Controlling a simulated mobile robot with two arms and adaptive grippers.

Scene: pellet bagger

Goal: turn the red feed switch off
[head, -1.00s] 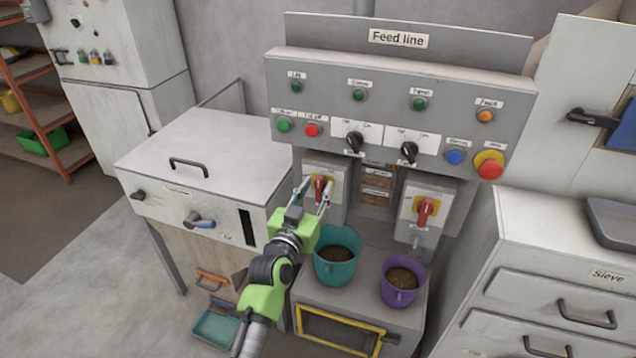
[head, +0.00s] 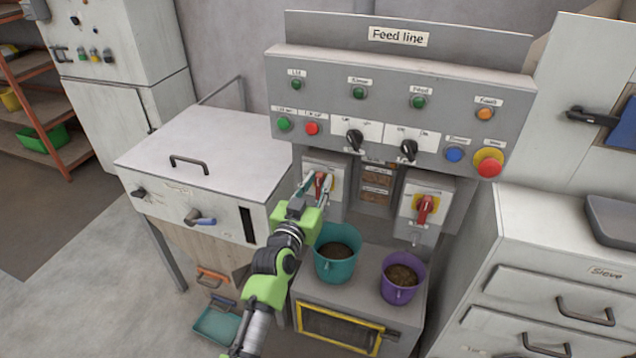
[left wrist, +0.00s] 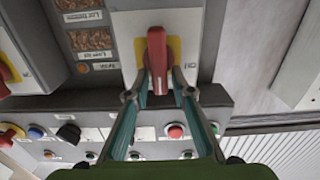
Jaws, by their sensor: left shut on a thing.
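The left red rotary switch (head: 319,182) sits on a yellow plate on a grey box below the Feed line panel. Its handle looks roughly upright in the head view, partly hidden by my fingers. My left gripper (head: 316,187) is shut on this handle, one finger on each side. In the left wrist view the red handle (left wrist: 157,50) lies between the fingertips (left wrist: 158,93); small lettering beside it is hard to read. A second red switch (head: 425,208) on a yellow plate sits to the right, untouched. My right gripper is not in view.
A teal bucket (head: 333,268) and a purple bucket (head: 399,293) with pellets stand close below the switches. The panel above has a red button (head: 311,128), black knobs (head: 354,139) and a red emergency button (head: 489,167). A white-topped hopper cabinet (head: 205,150) stands left.

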